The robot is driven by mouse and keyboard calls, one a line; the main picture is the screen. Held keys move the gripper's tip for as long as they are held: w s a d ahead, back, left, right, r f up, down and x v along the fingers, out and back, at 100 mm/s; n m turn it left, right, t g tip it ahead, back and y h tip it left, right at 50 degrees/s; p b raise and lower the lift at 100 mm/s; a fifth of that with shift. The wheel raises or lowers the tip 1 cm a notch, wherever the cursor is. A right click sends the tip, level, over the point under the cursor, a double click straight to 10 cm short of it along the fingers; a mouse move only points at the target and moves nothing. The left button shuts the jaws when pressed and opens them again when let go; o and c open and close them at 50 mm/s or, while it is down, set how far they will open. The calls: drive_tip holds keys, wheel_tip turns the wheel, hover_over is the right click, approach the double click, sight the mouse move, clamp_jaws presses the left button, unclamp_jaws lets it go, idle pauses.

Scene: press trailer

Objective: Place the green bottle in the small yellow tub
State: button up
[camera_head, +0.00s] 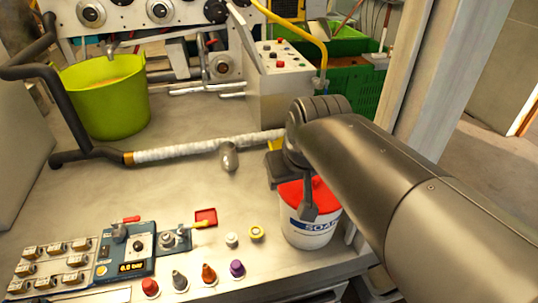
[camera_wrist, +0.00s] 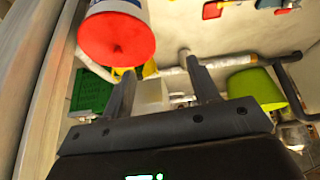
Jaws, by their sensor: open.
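I cannot make out a green bottle in either view. A lime yellow-green tub (camera_head: 106,105) with orange-brown contents stands at the back left of the worktop. It also shows in the wrist view (camera_wrist: 256,88).
A white-wrapped pipe (camera_head: 200,148) crosses the worktop. A control box (camera_head: 280,80) stands behind it, with a green crate (camera_head: 355,95) beyond. A gauge panel (camera_head: 127,250) and several small coloured caps lie at the front. The worktop's middle left is clear.

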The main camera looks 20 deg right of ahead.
drive_tip(key=s+f, duration=0.2)
drive_tip(key=s, duration=0.4)
drive_tip(key=shift+a+f, duration=0.15)
drive_tip(key=shift+a, duration=0.2)
idle(0.8)
